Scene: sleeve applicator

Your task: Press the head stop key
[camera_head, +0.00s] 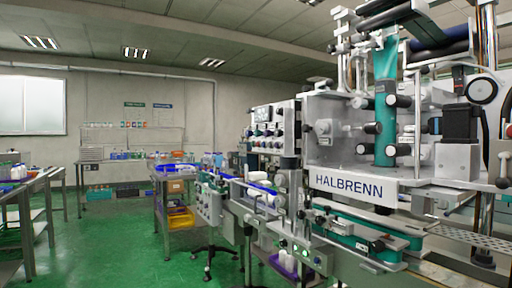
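A large sleeve applicator machine (349,185) marked HALBRENN fills the right half of the view. An upright control panel (272,132) with a small screen and rows of keys and knobs is on its left side. A low box with green-lit buttons (305,254) is at the machine's front bottom. The labels are too small to read, so I cannot tell which key is the head stop key. Neither of my grippers is in view.
A conveyor (262,193) with white bottles runs to the left of the machine. A blue-topped cart (174,170) and a wheeled stool base (208,262) stand nearby. Metal tables line the left edge. The green floor (110,245) between is clear.

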